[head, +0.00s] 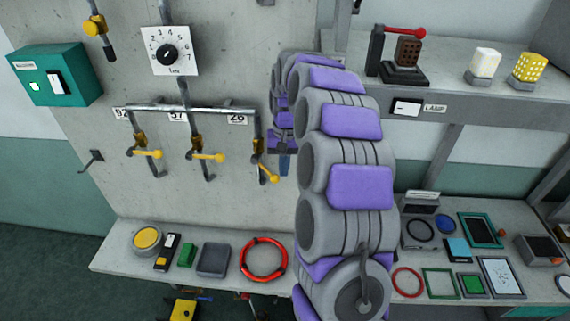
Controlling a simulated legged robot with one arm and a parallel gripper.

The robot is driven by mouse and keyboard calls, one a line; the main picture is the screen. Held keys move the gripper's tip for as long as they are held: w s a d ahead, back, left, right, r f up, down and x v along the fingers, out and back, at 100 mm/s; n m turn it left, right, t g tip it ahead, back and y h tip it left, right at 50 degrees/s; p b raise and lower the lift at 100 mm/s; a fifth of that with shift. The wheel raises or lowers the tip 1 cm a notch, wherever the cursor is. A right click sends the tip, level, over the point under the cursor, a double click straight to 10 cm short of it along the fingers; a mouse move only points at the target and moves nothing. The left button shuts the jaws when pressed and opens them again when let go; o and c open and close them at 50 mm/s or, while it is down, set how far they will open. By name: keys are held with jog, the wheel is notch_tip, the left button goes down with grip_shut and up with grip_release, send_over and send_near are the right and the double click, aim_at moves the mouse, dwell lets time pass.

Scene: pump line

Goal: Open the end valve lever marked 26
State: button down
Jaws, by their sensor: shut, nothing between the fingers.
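The valve lever under the plate marked 26 (237,119) is the rightmost of three on the wall pipe. Its yellow handle (267,174) slants down to the right from a brass valve body. The levers under 37 (207,157) and 92 (146,153) have yellow handles lying nearly level, pointing right. My gripper (284,166) points down just right of the lever marked 26, close to its handle. It is shut and empty. I cannot tell whether it touches the handle. My purple and grey arm hides the wall to the right.
A dial (168,52) hangs above the pipe, and a teal switch box (55,76) is at left. Below, a bench (118,262) carries a yellow button and a red ring (263,259). Shelves with lamps and small items stand at right. The wall below the levers is clear.

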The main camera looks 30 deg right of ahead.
jog(key=shift+w+a+f+b, duration=0.25)
jog(key=shift+a+f, duration=0.1)
jog(key=shift+f, duration=0.25)
jog(key=shift+w+a+f+b, duration=0.15)
jog(key=shift+w+a+f, duration=0.15)
jog(key=shift+f, duration=0.25)
jog(key=shift+r, duration=0.2)
jog(key=shift+s+r, duration=0.1)
jog(key=shift+r, duration=0.6)
notch_tip(320, 180, up, 17)
jog(key=w+d+p, duration=0.1)
jog(key=d+p, duration=0.1)
jog(key=p, duration=0.3)
jog(key=shift+w+p, duration=0.3)
jog(key=shift+p, duration=0.05)
